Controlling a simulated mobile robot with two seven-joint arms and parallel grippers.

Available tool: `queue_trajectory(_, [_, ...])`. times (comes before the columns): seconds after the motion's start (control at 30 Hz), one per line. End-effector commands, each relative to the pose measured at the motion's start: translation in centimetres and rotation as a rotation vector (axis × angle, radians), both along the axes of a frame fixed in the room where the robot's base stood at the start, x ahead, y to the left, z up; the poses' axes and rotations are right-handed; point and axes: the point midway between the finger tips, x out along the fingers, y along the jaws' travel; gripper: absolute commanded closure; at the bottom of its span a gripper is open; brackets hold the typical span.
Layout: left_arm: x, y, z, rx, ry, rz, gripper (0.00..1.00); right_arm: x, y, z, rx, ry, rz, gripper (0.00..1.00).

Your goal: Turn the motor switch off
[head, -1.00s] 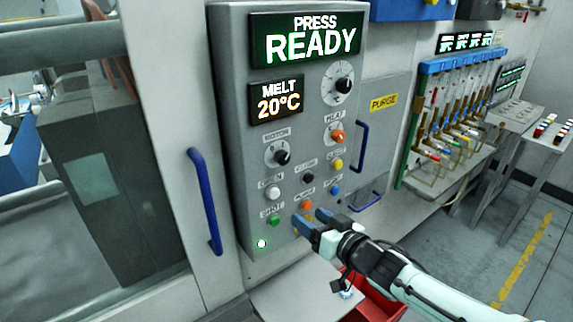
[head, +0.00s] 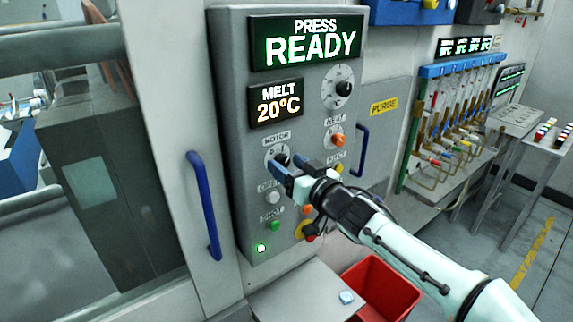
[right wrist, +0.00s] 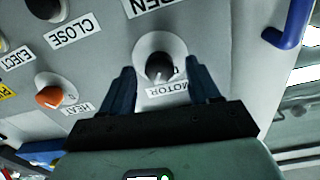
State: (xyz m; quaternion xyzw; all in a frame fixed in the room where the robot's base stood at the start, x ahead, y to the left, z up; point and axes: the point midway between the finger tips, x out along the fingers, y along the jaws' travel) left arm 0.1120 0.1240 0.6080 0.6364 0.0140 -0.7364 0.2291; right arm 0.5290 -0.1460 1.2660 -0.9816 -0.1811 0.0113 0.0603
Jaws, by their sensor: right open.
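The motor switch is a black rotary knob on a pale round plate (head: 271,153), labelled MOTOR, on the grey control panel (head: 229,95). In the right wrist view the black knob (right wrist: 159,66) lies between my two blue fingers, with a gap showing on each side. My right gripper (head: 287,166) is open in front of the panel at the switch, and its fingers partly hide the knob in the head view. I cannot tell from the views how far the tips are from the panel face. My left gripper is not in view.
An orange HEAT knob (head: 338,139), a white OPEN button (head: 272,197) and a green SHOT button (head: 274,225) are close by. Blue handles stand left (head: 205,207) and right (head: 361,151) of the panel. A red bin (head: 381,290) is below.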

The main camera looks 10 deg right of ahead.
Motion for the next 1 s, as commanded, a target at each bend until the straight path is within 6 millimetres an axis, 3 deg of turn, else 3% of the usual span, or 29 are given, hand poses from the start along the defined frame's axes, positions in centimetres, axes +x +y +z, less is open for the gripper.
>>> queue_trajectory(0.13, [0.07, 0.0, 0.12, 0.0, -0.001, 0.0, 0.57, 1.02, 0.43, 0.04, 0.0, 0.0, 0.0, 0.39])
queue_trajectory(0.43, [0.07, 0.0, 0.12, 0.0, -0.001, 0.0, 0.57, 1.2, 0.5, 0.03, 0.0, 0.0, 0.0, 0.39])
queue_trajectory(0.47, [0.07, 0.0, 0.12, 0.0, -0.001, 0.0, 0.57, 1.21, 0.49, 0.03, 0.0, 0.0, 0.0, 0.45])
queue_trajectory(0.6, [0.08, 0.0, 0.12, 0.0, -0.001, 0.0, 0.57, 1.19, 0.48, 0.02, 0.0, 0.0, 0.0, 0.91])
queue_trajectory(0.63, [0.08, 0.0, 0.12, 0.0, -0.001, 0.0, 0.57, 1.19, 0.48, 0.02, 0.0, 0.0, 0.0, 0.95])
queue_trajectory(1.0, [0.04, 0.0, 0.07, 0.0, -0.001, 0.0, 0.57, 1.18, 0.47, -0.01, -0.046, -0.019, 0.0, 0.95])
